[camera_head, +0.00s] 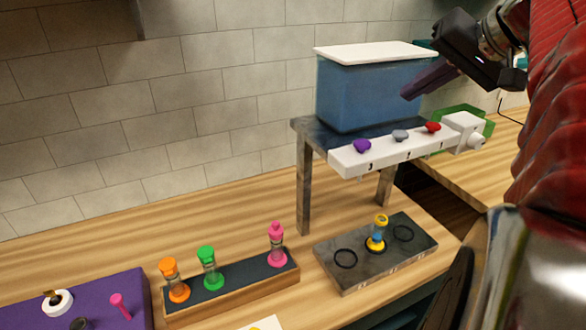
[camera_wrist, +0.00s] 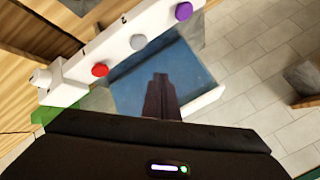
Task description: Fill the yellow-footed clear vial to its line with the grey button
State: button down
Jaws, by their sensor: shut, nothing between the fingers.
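The clear vial with a yellow foot and yellow top (camera_head: 378,236) stands upright on the middle spot of a grey plate (camera_head: 330,257) below the dispenser. Blue shows inside it; its line is too small to make out. The grey button (camera_head: 400,135) sits between a purple button (camera_head: 362,146) and a red button (camera_head: 433,127) on the white dispenser bar (camera_head: 350,165). It also shows in the wrist view (camera_wrist: 138,42). My gripper (camera_head: 409,94) is shut and empty, pointing down-left above the bar, in front of the blue tank (camera_head: 345,95) and apart from the buttons.
A wooden rack (camera_head: 235,299) holds orange (camera_head: 175,280), green (camera_head: 210,268) and pink (camera_head: 276,245) vials. The counter behind the rack is clear.

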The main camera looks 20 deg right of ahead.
aim_at(406, 135)
notch_tip(406, 135, up, 4)
jog(key=shift+f, duration=0.15)
jog(key=shift+f, duration=0.1)
dwell(0.4)
jog(key=shift+f, duration=4.3)
jog(key=shift+f, duration=0.95)
jog(key=shift+r, duration=1)
jog(key=shift+r, duration=0.15)
jog(key=shift+r, duration=2.35)
